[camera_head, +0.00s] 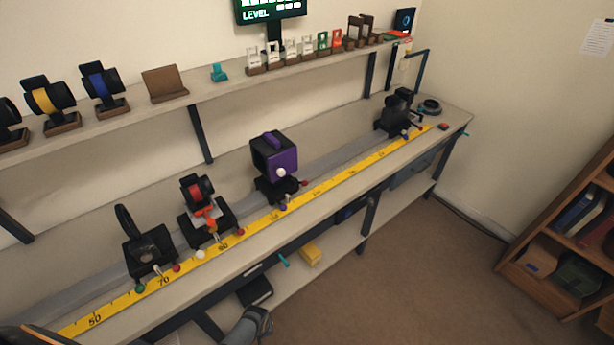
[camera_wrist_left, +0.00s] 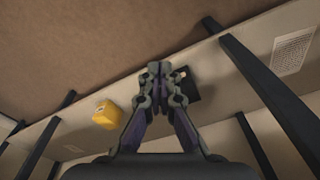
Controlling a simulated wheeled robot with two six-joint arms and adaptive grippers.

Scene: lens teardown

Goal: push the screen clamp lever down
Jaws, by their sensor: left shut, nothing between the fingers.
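Several black carriages stand along the yellow-scaled bench. One carries a purple square-framed unit (camera_head: 273,156) with a white knob at mid-bench, which may be the screen. A small lever with a purple knob (camera_head: 283,207) shows at its base, with a red knob beside it. The lever's exact angle is too small to tell. My left gripper (camera_head: 267,317) is low in front of the bench, well apart from the carriages. In the left wrist view its fingertips (camera_wrist_left: 160,68) meet, shut and empty. My right gripper is not in view.
A black box (camera_head: 255,290) and yellow block (camera_head: 311,255) lie on the lower shelf. A bookcase (camera_head: 568,235) stands right. Carpet in front is clear.

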